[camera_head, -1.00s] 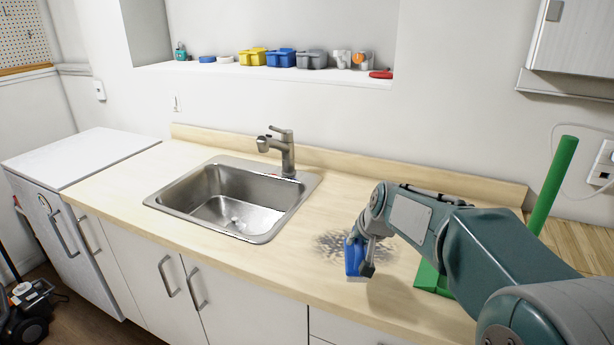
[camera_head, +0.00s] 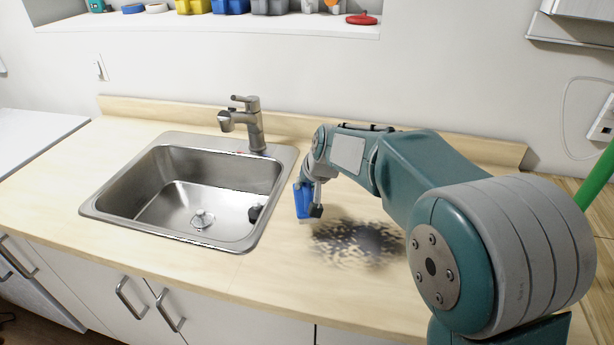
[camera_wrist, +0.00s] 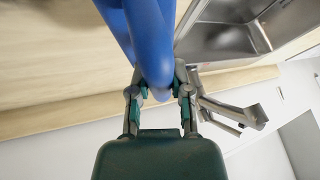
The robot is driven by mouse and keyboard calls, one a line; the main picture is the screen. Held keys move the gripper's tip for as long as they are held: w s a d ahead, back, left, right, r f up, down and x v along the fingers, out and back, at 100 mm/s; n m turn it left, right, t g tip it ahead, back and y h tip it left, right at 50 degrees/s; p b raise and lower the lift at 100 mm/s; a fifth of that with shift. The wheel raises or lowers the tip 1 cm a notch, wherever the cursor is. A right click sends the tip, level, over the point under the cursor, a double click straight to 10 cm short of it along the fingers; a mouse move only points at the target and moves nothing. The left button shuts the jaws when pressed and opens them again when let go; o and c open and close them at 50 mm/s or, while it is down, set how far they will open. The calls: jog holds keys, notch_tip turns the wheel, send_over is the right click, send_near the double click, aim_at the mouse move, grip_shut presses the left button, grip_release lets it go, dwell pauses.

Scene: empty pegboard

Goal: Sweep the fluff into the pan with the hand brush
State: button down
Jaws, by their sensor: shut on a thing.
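My gripper (camera_wrist: 158,98) is shut on the blue hand brush (camera_head: 302,200). In the head view the brush hangs below my gripper, just above or at the countertop between the sink and the fluff; contact is unclear. The brush's blue handle (camera_wrist: 150,40) fills the upper middle of the wrist view. The fluff (camera_head: 355,242) is a dark speckled patch on the counter, right of the brush and partly behind my arm. The green pan's upright handle (camera_head: 600,178) shows at the right edge of the head view. The rest of the pan is hidden behind my arm or out of frame.
A steel sink (camera_head: 270,205) is sunk in the wooden counter (camera_head: 240,290), close left of the brush. Its faucet (camera_head: 245,122) stands behind the basin. A low wooden backsplash (camera_head: 150,108) runs along the wall. The counter in front of the fluff is clear.

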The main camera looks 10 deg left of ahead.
aim_at(299, 197)
jog(key=f, duration=0.1)
jog(key=a+f, duration=0.1)
jog(key=f, duration=0.2)
jog(key=shift+a, duration=0.25)
jog(key=d, duration=0.6)
jog(key=shift+s, duration=0.15)
jog(key=d, duration=0.8)
jog(key=s+d, duration=0.1)
jog(key=d, duration=0.7)
jog(key=s+d, duration=0.1)
jog(key=d, duration=1)
jog(key=shift+d+r, duration=0.1)
jog(key=shift+d, duration=0.2)
notch_tip(299, 197, up, 6)
jog(key=a, duration=0.1)
jog(key=shift+r, duration=0.25)
jog(key=shift+a, duration=0.1)
dwell(0.4)
